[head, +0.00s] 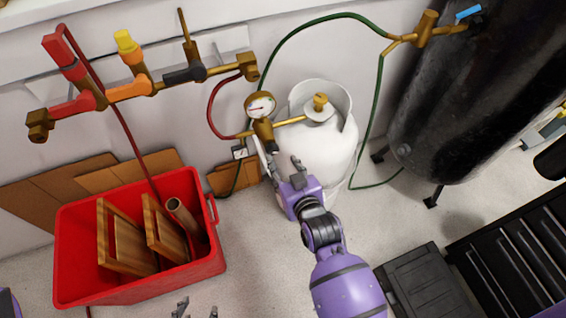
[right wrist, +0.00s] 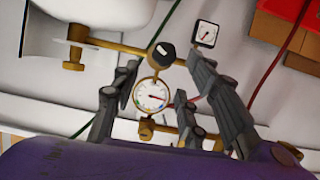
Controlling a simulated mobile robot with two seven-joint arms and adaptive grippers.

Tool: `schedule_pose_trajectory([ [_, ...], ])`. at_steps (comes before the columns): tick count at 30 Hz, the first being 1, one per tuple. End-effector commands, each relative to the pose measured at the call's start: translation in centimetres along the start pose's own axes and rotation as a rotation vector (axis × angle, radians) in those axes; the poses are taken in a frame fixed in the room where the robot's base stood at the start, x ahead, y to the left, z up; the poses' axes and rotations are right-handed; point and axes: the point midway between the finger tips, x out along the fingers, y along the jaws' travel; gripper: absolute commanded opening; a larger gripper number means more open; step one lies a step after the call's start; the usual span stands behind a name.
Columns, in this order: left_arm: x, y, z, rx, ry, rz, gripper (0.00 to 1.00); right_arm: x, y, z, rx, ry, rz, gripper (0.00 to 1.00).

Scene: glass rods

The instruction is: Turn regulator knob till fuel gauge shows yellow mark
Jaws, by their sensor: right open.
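The regulator (head: 263,130) is a brass fitting on the line beside a white gas tank (head: 325,145). Its round dial gauge (head: 260,105) has a red needle and also shows in the right wrist view (right wrist: 152,96); its coloured marks are too small to read surely. A black knob (right wrist: 161,53) shows in the right wrist view; my gripper hides it in the head view. My right gripper (head: 277,150) is open, with its fingertips (right wrist: 163,64) apart on either side of the knob; contact is unclear. My left gripper (head: 197,309) shows only its separated fingertips at the bottom edge.
A small square white gauge (head: 240,152) hangs beside the regulator. A red crate (head: 90,285) with wooden frames stands left. A brass manifold (head: 190,75) with coloured valves is on the wall. A black tank (head: 440,110) stands right. Hoses cross behind.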

Motion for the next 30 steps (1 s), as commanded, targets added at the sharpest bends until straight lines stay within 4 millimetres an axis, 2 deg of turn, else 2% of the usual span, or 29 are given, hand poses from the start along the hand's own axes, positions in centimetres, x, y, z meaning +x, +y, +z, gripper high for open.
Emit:
schedule_pose_trajectory([
  [5,-0.2,-0.3,-1.0,0.011,0.019,-0.003,0.46,0.8,0.0,0.0,-0.032,0.001,0.001,0.41],
  [15,0.1,-0.4,-0.3,0.018,0.009,-0.002,0.46,6.0,0.1,0.1,-0.031,-0.001,0.002,0.41],
  [18,0.1,-0.4,-0.1,0.019,0.006,-0.002,0.46,7.0,0.1,0.1,-0.032,0.000,0.001,0.41],
  [29,0.2,-0.3,0.0,0.017,0.004,-0.001,0.46,7.7,0.1,0.1,-0.031,0.000,0.002,0.41],
  [30,0.2,-0.3,0.0,0.017,0.004,0.000,0.46,7.7,0.1,0.1,-0.031,0.000,0.002,0.38],
])
